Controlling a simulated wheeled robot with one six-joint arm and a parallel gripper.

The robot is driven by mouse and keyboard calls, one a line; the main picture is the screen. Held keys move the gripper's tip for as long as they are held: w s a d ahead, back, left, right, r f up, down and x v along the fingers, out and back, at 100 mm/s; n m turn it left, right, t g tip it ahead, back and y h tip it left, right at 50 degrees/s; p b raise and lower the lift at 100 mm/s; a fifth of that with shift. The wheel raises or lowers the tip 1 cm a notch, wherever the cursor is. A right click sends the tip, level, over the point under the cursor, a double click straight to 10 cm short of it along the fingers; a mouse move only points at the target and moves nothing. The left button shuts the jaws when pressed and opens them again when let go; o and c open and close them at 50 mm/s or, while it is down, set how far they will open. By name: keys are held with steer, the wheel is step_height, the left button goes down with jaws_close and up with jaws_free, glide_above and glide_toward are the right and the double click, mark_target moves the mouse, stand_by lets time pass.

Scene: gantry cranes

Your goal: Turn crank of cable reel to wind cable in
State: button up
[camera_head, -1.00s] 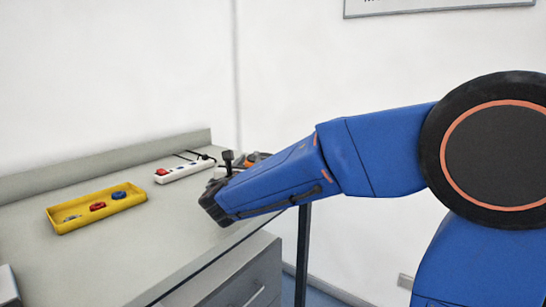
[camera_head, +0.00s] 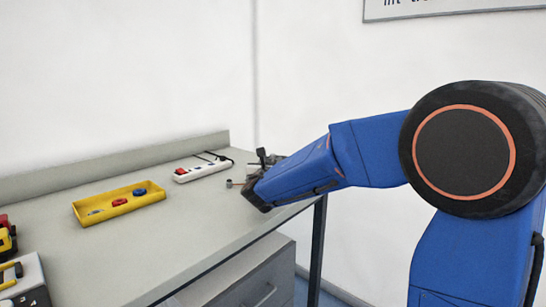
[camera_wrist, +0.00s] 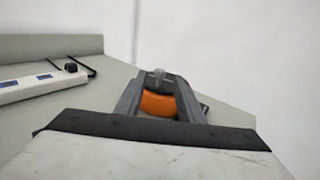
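The cable reel shows in the wrist view as an orange drum (camera_wrist: 158,105) just ahead of my gripper, between two grey side bars. A short grey upright peg (camera_wrist: 158,76) stands at its far end; I cannot tell if it is the crank handle. In the head view my gripper (camera_head: 258,197) is at the right end of the workbench, low over its top. My own arm hides most of the reel there.
The grey workbench (camera_head: 190,240) has a yellow tray (camera_head: 95,216) with red and blue parts. A white power strip (camera_head: 202,170) lies near the back edge; it also shows in the wrist view (camera_wrist: 40,86). Black-and-yellow gear stands at far left. The front middle is clear.

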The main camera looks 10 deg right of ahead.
mark_target(273, 156)
steer(key=shift+x, duration=3.15)
steer(key=shift+a, duration=0.1)
steer(key=shift+c, duration=0.7)
jaws_close()
